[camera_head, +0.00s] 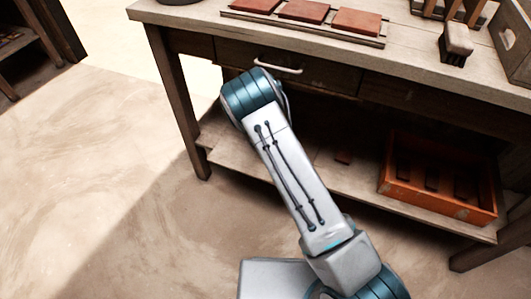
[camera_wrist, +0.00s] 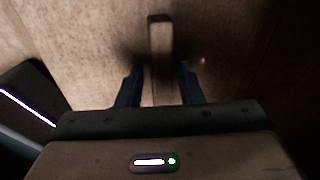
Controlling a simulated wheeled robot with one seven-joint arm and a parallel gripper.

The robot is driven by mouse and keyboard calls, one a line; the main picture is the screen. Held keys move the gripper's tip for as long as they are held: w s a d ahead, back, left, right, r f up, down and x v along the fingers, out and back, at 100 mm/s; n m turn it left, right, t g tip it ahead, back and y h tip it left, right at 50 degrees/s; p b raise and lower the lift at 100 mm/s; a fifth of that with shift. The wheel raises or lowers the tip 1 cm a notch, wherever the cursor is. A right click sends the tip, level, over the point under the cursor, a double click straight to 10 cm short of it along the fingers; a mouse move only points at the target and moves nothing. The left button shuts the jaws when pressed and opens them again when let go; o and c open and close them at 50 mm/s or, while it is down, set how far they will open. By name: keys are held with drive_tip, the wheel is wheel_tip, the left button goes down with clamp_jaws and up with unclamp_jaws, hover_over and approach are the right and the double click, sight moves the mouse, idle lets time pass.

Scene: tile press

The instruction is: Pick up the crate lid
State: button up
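In the wrist view my gripper (camera_wrist: 159,85) is open, with one dark finger on each side of a narrow wooden bar (camera_wrist: 160,38). The bar runs from the upper middle down between the fingers, with a gap visible on both sides. It looks like a handle on a flat, brownish, dimly lit surface (camera_wrist: 85,45). This may be the crate lid, but its edges are not clear. Whether the fingers are level with the bar or above it I cannot tell. In the head view my gripper is hidden, and I cannot identify the lid there.
A wooden workbench (camera_head: 215,14) carries red tiles (camera_head: 303,10) on a board, a brush (camera_head: 455,42) and a grey wooden box (camera_head: 511,40). An orange crate (camera_head: 436,206) holding dark pieces sits on the lower shelf (camera_head: 300,172). The floor at left is clear.

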drive_tip(key=shift+d+f, duration=0.1)
drive_tip(key=shift+f, duration=0.45)
drive_tip(key=shift+r, duration=0.1)
clamp_jaws()
drive_tip(key=shift+w, duration=0.1)
drive_tip(key=shift+r, duration=0.1)
